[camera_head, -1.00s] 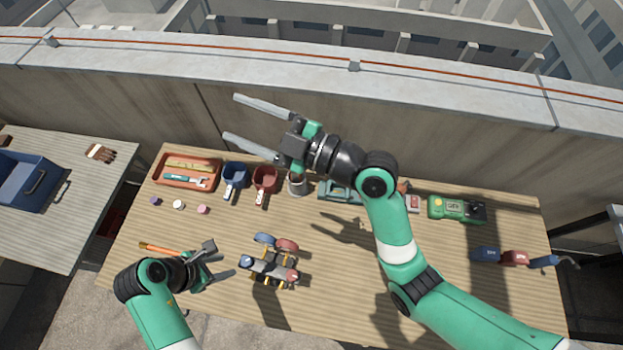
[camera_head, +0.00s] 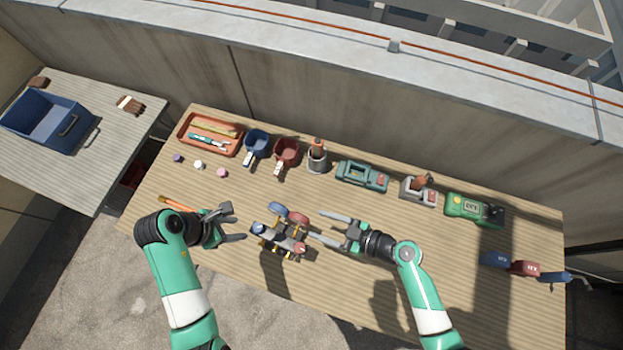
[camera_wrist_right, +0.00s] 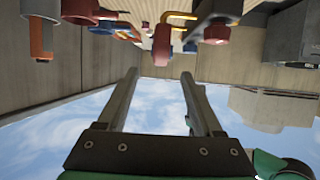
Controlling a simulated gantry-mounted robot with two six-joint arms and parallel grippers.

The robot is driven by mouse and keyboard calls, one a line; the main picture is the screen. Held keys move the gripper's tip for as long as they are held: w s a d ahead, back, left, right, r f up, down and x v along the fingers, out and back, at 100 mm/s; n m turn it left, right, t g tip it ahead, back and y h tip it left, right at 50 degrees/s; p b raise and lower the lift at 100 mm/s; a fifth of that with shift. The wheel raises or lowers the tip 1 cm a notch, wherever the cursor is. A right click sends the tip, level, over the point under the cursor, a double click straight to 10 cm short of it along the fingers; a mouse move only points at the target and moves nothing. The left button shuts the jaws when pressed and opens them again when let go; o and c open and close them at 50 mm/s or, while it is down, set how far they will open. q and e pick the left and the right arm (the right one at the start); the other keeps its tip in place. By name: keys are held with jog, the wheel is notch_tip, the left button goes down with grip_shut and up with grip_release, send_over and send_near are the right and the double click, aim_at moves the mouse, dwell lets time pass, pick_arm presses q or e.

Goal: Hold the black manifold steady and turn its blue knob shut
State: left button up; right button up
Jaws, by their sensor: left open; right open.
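The black manifold (camera_head: 279,238) stands on the wooden workbench, with brassy pipes. Its blue knob (camera_head: 277,210) and a red knob (camera_head: 298,217) stick out on the far side; a red end shows at its right. My left gripper (camera_head: 239,222) is open to the left of the manifold, a small gap away. My right gripper (camera_head: 315,225) is open on the right, its fingers pointing at the manifold's right end and knobs. In the right wrist view nothing sits between the open fingers (camera_wrist_right: 160,75); red and blue parts hang beyond them at the top.
Behind are an orange tray (camera_head: 183,136), blue cup (camera_head: 257,142), red cup (camera_head: 286,151), grey holder (camera_head: 317,160) and teal case (camera_head: 362,176). A green meter (camera_head: 474,208) and colored handles (camera_head: 524,267) lie right. An orange-handled tool (camera_head: 178,203) lies beside my left gripper. The front right bench is clear.

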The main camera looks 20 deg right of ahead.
aim_at(289, 213)
jog(key=x, duration=1.1)
jog(key=shift+w+a+f, duration=0.1)
jog(key=shift+w+a, duration=0.1)
jog(key=shift+a, duration=0.05)
grip_shut()
dwell(1.1)
